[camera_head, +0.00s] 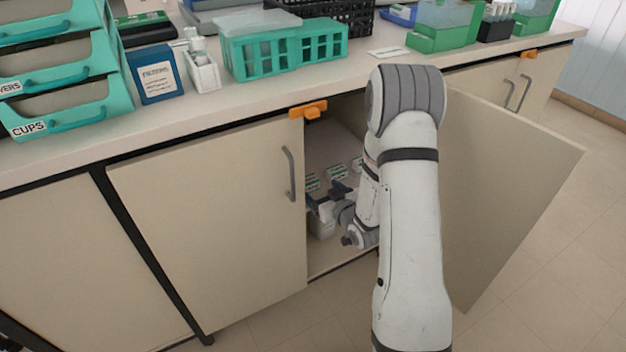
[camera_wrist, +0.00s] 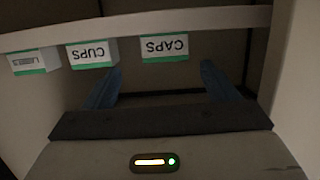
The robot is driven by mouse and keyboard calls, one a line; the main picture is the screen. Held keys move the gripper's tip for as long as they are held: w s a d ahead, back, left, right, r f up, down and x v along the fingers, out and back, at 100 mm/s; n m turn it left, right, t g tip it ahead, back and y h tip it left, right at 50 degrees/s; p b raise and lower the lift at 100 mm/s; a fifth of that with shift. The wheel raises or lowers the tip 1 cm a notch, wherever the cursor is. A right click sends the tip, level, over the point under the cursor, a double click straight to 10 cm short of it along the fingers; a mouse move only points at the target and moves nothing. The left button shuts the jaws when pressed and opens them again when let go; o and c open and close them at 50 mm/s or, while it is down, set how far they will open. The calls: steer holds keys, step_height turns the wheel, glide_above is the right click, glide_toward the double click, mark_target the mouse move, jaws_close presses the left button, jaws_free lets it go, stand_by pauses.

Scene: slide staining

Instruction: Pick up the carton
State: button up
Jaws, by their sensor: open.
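Three small white cartons with green edges stand in a row inside the open cabinet. In the wrist view, where the lettering is upside down, they read CAPS (camera_wrist: 165,47), CUPS (camera_wrist: 92,53) and LABELS (camera_wrist: 34,61). In the head view, three small green-and-white carton tops (camera_head: 337,172) show behind my gripper (camera_head: 326,194). My gripper is inside the cabinet opening. In the wrist view its two blue fingers (camera_wrist: 161,72) are spread apart with nothing between them. The CAPS carton lies ahead, between the finger directions, and looks apart from them.
A pale shelf edge (camera_wrist: 200,22) runs along the cartons. The left cabinet door (camera_head: 215,230) is closed; the right door (camera_head: 505,200) stands wide open beside my arm. An orange latch (camera_head: 308,110) sits under the counter edge. The counter (camera_head: 270,92) above holds racks and boxes.

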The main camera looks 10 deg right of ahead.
mark_target(312, 183)
steer(key=b+x, duration=0.1)
steer(key=x, duration=0.3)
steer(key=b+x, duration=0.1)
steer(key=x, duration=0.2)
steer(key=shift+s+a+r+b, duration=0.1)
steer(key=shift+a+b, duration=0.2)
steer(key=shift+b, duration=0.05)
steer(key=shift+w+a, duration=0.1)
steer(key=shift+w, duration=0.35)
steer(key=c, duration=1.1)
